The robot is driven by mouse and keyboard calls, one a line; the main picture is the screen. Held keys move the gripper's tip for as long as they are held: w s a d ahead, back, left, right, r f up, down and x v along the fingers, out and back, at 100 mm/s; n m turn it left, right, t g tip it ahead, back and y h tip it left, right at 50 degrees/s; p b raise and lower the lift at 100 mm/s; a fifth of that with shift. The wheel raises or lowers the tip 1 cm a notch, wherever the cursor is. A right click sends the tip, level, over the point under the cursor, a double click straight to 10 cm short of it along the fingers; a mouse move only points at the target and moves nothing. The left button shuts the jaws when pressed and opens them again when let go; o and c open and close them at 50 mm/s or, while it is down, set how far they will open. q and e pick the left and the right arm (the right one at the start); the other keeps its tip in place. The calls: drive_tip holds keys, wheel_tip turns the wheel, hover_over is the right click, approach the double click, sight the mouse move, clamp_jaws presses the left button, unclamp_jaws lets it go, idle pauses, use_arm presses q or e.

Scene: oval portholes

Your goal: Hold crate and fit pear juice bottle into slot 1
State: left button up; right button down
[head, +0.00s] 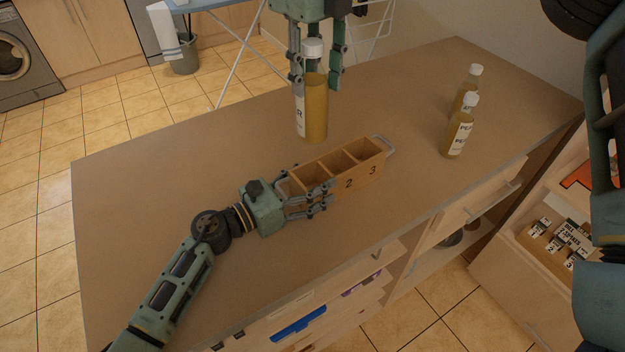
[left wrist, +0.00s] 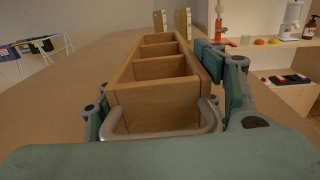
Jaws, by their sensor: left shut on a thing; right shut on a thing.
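A wooden crate (head: 362,181) with a row of three open, empty compartments stands on the counter. Numbers 2 and 3 show on its front; the left end's front is covered by my gripper. My left gripper (head: 309,196) is shut on the crate's left end. In the left wrist view its fingers flank the crate (left wrist: 158,107), with a metal handle (left wrist: 165,134) between them. My right gripper (head: 317,82) is shut on an upright yellow bottle (head: 316,118) with a white cap, behind the crate's left part in the picture. Its label is mostly turned away, showing an R.
Two similar bottles, a nearer one (head: 459,128) and a farther one (head: 467,90), stand on the counter (head: 180,190) at the right. Open drawers (head: 300,325) lie below the front edge. The counter's left part is clear.

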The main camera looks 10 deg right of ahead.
sight(312, 119)
use_arm(q)
drive_tip(key=c, duration=0.9)
use_arm(e)
drive_tip(key=shift+n, duration=0.3)
drive_tip(key=shift+w+d+f, duration=0.1)
drive_tip(key=shift+f, duration=4.65)
